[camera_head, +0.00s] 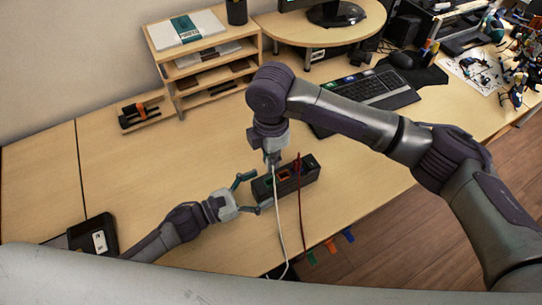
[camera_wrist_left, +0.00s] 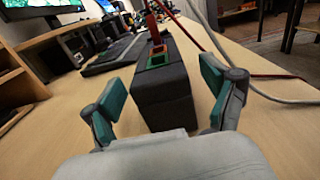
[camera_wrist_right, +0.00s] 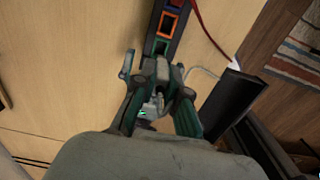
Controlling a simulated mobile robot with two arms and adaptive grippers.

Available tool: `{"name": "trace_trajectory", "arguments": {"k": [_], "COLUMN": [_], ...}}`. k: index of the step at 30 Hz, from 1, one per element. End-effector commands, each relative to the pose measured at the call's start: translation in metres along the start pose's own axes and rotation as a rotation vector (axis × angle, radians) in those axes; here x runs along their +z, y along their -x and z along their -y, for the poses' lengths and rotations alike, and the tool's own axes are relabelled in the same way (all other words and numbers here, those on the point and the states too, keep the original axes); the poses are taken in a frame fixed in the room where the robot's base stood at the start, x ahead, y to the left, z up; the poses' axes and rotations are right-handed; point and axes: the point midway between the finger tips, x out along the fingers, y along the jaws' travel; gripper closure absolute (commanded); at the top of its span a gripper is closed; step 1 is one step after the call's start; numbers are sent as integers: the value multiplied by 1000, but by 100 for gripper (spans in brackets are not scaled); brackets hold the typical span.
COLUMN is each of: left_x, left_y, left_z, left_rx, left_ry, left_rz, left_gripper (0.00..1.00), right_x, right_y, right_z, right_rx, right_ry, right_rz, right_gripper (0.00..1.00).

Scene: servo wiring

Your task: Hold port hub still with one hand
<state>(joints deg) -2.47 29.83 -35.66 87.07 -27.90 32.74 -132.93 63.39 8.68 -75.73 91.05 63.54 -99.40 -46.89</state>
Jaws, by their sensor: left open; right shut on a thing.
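The port hub (camera_head: 306,181), a long dark box with coloured square ports, stands on the table; it also shows in the left wrist view (camera_wrist_left: 165,98) and in the right wrist view (camera_wrist_right: 167,20). My left gripper (camera_head: 250,193) is open at the hub's near end. In the left wrist view its teal finger pads (camera_wrist_left: 163,90) stand on either side of the hub, with gaps visible. My right gripper (camera_head: 272,160) is above the hub's near end, shut on what looks like the end of the white cable (camera_head: 278,225); the held end is mostly hidden by the fingers.
A red cable (camera_head: 304,215) runs from the hub over the table's front edge. Coloured tags (camera_head: 330,246) hang at that edge. A keyboard (camera_head: 375,95) and a wooden shelf (camera_head: 205,60) stand behind. The table left of the hub is largely clear.

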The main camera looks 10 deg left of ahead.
Motion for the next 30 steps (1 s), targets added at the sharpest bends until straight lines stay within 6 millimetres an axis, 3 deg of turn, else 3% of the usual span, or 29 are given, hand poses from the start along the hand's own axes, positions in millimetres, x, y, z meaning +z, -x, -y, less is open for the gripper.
{"name": "trace_trajectory", "arguments": {"k": [8,21,30], "left_x": [-1,-1,0], "left_y": [11,98,120], "left_z": [0,1,0], "left_rx": [1,0,0], "left_ry": [0,1,0], "left_rz": [-2,-3,-1], "left_gripper": [15,15,15], "right_x": [0,0,0], "right_y": [0,0,0], "right_z": [0,0,0], "right_rx": [0,0,0], "right_ry": [0,0,0], "right_rz": [0,0,0], "right_gripper": [100,100,100]}}
